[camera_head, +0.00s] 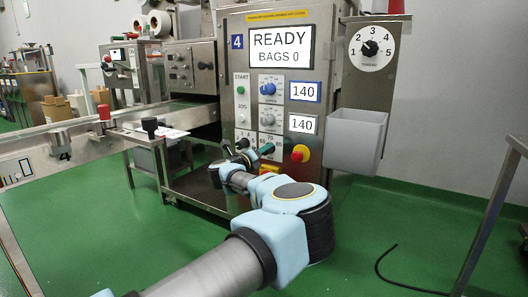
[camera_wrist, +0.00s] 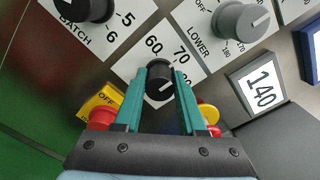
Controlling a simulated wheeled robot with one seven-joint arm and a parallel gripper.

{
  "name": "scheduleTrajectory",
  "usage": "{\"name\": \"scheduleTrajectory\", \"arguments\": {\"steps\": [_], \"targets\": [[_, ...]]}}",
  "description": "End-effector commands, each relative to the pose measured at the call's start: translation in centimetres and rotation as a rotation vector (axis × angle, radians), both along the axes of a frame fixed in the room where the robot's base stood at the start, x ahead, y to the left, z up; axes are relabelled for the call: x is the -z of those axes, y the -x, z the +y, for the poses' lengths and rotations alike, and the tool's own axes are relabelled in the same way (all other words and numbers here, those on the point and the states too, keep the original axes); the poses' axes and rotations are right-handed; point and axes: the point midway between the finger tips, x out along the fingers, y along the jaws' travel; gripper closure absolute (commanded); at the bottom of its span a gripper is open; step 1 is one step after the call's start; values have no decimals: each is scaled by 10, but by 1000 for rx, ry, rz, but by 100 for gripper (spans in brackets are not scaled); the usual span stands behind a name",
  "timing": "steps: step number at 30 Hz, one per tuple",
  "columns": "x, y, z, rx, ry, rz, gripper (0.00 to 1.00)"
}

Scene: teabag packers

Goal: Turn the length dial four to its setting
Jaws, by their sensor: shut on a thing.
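The length dial four is a black knob (camera_wrist: 160,68) with a white pointer line, on a white plate with 60, 70 and 80 printed round it. My gripper (camera_wrist: 161,76) has its two teal fingers on either side of this knob and is shut on it. The pointer faces away from the top of the wrist view, but its exact reading is unclear. In the head view my gripper (camera_head: 254,153) is at the lower front of the machine panel (camera_head: 239,105) marked 4. There the dial is mostly hidden by the fingers, and the screen (camera_head: 280,47) reads READY, BAGS 0.
A black batch dial (camera_wrist: 88,8) and a grey lower dial (camera_wrist: 242,22) flank the length dial. A display (camera_wrist: 261,88) reads 140. A red-and-yellow stop button (camera_head: 300,153) sits close right of my gripper. A grey bin (camera_head: 355,140) hangs further right.

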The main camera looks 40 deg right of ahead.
Motion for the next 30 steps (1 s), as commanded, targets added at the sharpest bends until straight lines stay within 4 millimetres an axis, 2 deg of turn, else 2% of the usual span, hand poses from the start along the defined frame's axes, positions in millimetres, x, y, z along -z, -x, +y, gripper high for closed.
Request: {"name": "scheduleTrajectory", "arguments": {"steps": [1, 6, 8, 20, 30], "targets": [[0, 0, 0, 0, 0, 0, 76], [0, 0, 0, 0, 0, 0, 96], [0, 0, 0, 0, 0, 0, 100], [-1, 0, 0, 0, 8, 31, 100], [-5, -1, 0, -1, 63, 232, 100]]}}
